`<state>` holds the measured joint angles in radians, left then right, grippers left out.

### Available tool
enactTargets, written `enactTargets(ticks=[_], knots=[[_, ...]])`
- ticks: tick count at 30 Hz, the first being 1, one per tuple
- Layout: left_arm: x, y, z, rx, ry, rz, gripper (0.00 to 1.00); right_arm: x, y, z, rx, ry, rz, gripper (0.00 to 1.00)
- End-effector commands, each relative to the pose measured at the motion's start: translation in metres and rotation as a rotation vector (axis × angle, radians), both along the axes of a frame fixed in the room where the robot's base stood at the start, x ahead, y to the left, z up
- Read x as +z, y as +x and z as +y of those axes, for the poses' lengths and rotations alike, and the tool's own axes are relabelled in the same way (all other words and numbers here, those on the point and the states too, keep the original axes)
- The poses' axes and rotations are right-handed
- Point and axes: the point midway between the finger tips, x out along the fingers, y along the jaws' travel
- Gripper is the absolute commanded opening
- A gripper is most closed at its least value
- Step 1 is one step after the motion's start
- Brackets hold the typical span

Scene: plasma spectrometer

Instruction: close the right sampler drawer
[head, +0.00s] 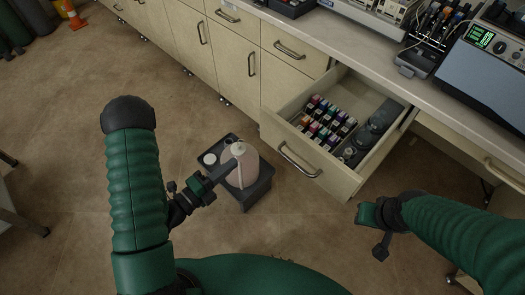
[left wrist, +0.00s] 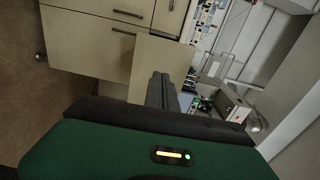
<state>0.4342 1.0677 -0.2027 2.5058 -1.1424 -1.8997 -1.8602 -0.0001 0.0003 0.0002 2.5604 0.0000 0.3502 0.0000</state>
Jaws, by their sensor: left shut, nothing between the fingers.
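The sampler drawer (head: 338,183) stands pulled out from the bench in the head view, with its front panel and metal handle (head: 300,162) facing me. My left gripper (head: 233,162) is shut and empty. It is left of the drawer front and overlaps a pinkish jug in the head view. In the left wrist view, its fingers (left wrist: 160,90) point towards a beige panel (left wrist: 160,58), likely the drawer front, apparently without touching it. My right gripper (head: 380,247) is low, right of the drawer; its fingers are unclear.
The pinkish jug (head: 243,168) stands on a dark low stand (head: 258,190) left of the drawer front. Closed cabinets (head: 240,62) run along the left. Instruments (head: 480,60) sit on the bench top above.

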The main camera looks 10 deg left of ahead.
Motion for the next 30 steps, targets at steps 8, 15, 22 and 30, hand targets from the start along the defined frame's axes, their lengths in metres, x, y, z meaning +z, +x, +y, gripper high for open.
enactTargets(ticks=[8,15,22,30], knots=[[0.005,0.025,-0.015,-0.004,-0.002,-0.029,0.0,0.001,0.001,0.0,-0.001,0.0,-0.002,0.32],[0.005,0.072,-0.041,-0.003,-0.002,-0.029,0.0,0.001,0.0,0.0,0.0,0.0,-0.001,0.32],[0.004,0.108,-0.062,-0.001,-0.003,-0.026,0.0,-0.001,0.0,0.0,0.0,0.0,-0.001,0.32],[0.004,0.121,-0.069,0.001,-0.003,-0.025,0.0,-0.001,0.0,0.0,0.0,0.0,-0.001,0.32]])
